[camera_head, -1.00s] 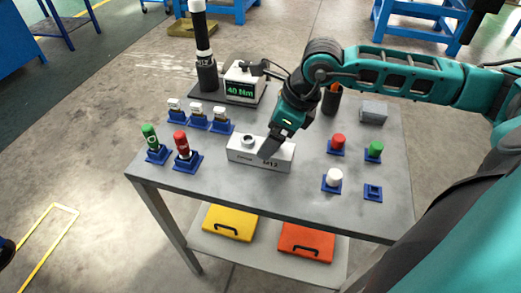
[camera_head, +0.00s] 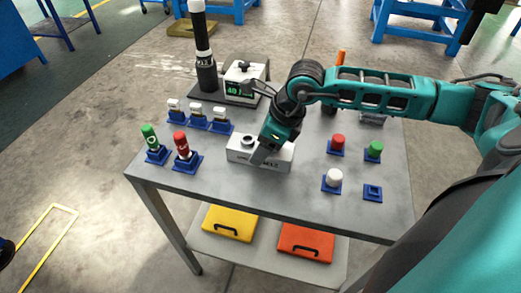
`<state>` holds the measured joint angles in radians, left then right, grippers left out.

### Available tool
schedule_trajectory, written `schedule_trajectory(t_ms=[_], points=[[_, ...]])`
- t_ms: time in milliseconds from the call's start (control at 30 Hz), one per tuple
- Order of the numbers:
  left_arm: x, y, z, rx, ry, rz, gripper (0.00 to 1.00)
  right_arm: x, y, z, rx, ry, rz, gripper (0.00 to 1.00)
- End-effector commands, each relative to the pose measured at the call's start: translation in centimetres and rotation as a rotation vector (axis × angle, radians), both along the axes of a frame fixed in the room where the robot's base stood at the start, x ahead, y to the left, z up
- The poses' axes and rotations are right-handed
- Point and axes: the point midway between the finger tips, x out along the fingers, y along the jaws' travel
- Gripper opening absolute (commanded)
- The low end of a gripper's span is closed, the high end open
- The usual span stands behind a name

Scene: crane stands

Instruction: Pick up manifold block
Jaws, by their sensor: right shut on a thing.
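The manifold block (camera_head: 240,153) is a light grey-white rectangular block with a round port on top and dark lettering on its front. It sits near the middle of the grey table. My right gripper (camera_head: 260,154) points down at the block and is shut on it. The fingers and wrist cover part of its top and front, including some lettering. No gap between the block and the table shows. My left gripper is not in view.
Green and red cylinders (camera_head: 182,145) stand in blue holders at the left. Red, green and white knobs (camera_head: 333,178) and an empty blue holder (camera_head: 372,192) are at the right. A display unit (camera_head: 240,88) and a tall black-white post (camera_head: 203,50) stand behind.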

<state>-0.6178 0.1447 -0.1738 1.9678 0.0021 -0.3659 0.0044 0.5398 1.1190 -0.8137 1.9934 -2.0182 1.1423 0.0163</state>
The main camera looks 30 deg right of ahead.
Motion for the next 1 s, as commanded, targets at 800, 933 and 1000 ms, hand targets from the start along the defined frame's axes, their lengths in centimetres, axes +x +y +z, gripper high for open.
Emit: schedule_trajectory(t_ms=[800, 933, 1000], points=[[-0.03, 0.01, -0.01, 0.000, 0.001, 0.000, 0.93, 0.18, 0.02, 0.33, 0.003, -0.008, 0.000, 0.00], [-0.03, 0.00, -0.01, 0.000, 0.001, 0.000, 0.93, 0.19, 0.02, 0.39, 0.002, -0.009, -0.001, 0.00], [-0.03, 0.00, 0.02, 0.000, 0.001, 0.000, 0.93, 0.20, 0.02, 0.57, 0.002, -0.009, -0.001, 0.00]])
